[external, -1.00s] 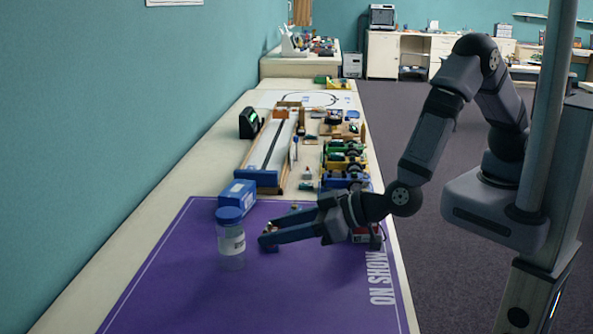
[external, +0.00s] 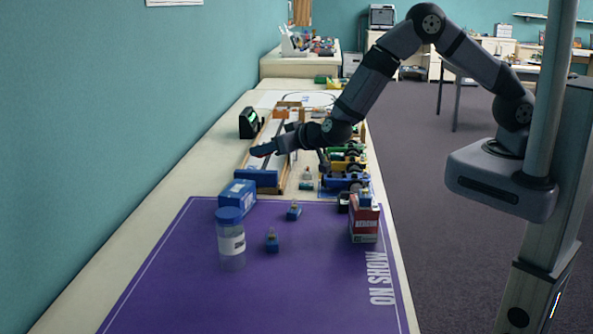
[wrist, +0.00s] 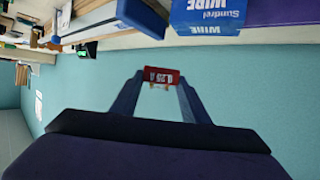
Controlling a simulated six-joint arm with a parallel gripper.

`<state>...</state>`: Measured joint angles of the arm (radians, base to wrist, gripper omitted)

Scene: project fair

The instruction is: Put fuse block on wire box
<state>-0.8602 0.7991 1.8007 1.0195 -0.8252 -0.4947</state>
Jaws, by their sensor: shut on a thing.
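My gripper (external: 262,151) is raised above the table, beyond the wire box in the external view. In the wrist view its fingers (wrist: 160,84) are shut on a small red fuse block (wrist: 161,76) with a white "0.25 A" label. The fuse block is hard to make out in the external view. The wire box (external: 237,195) is a blue carton at the far left of the purple mat. It shows upside down at the top of the wrist view (wrist: 205,17), with white "WIRE" lettering, apart from the held block.
A blue-lidded clear jar (external: 231,245) stands in front of the wire box. Small blue blocks (external: 272,241) lie on the purple mat (external: 300,290). A red carton (external: 364,225) stands at right with a blue block on top. A track (external: 270,150) and model cars lie beyond.

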